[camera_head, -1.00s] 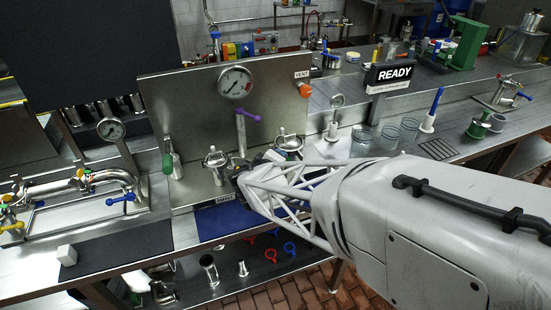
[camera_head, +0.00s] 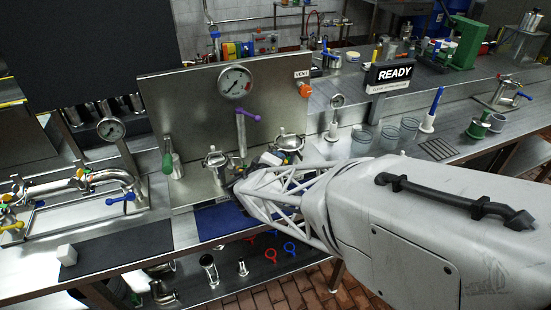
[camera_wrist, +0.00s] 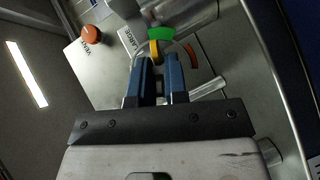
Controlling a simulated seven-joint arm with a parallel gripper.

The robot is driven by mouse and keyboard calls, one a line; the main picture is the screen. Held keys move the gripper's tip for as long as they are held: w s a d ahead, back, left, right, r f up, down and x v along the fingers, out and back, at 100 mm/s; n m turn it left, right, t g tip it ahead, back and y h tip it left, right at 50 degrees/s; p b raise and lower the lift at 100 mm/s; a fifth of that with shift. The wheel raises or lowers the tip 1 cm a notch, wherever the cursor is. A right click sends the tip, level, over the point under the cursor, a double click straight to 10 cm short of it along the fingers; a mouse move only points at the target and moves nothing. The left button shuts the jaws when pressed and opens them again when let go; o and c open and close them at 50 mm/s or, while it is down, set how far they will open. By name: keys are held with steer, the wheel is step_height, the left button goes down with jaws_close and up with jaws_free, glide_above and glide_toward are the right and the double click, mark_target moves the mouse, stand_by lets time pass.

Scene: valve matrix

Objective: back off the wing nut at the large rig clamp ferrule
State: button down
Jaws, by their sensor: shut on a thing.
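In the wrist view, two blue fingers of my gripper (camera_wrist: 162,66) are close together at the clamp beside the LARGE label. A small yellow piece (camera_wrist: 155,48), which looks like the wing nut, sits between their tips. A green piece (camera_wrist: 161,34) lies just beyond it. The metal clamp is mostly hidden by the fingers. In the head view, the right-hand rig clamp (camera_head: 289,144) stands on the bench in front of the steel panel, with my gripper (camera_head: 262,161) at its lower left. The fingertips and their contact are too small to make out there.
The second clamp (camera_head: 215,158) and the purple-handled post (camera_head: 241,130) stand just left of my gripper. The steel panel (camera_head: 190,95) with gauge and orange VENT knob (camera_head: 304,75) rises behind. A blue mat (camera_head: 222,219) lies in front.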

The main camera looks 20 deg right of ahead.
steer(key=n+t+h, duration=0.1)
steer(key=n+h, duration=0.1)
steer(key=n, duration=0.1)
steer(key=shift+f+t+h, duration=0.25)
steer(key=shift+t+h, duration=0.05)
steer(key=shift+t, duration=0.1)
steer(key=shift+f+n+t+h, duration=0.15)
steer(key=shift+n+t+h, duration=0.55)
steer(key=shift+n+t, duration=1.35)
steer(key=shift+n, duration=0.45)
steer(key=c, duration=1.3)
jaws_free()
steer(key=shift+o, duration=0.2)
steer(key=shift+s, duration=0.15)
steer(key=shift+v, duration=2.65)
steer(key=s+a, duration=0.7)
steer(key=s, duration=0.1)
steer(key=shift+s+a, duration=0.25)
steer(key=shift+a, duration=0.05)
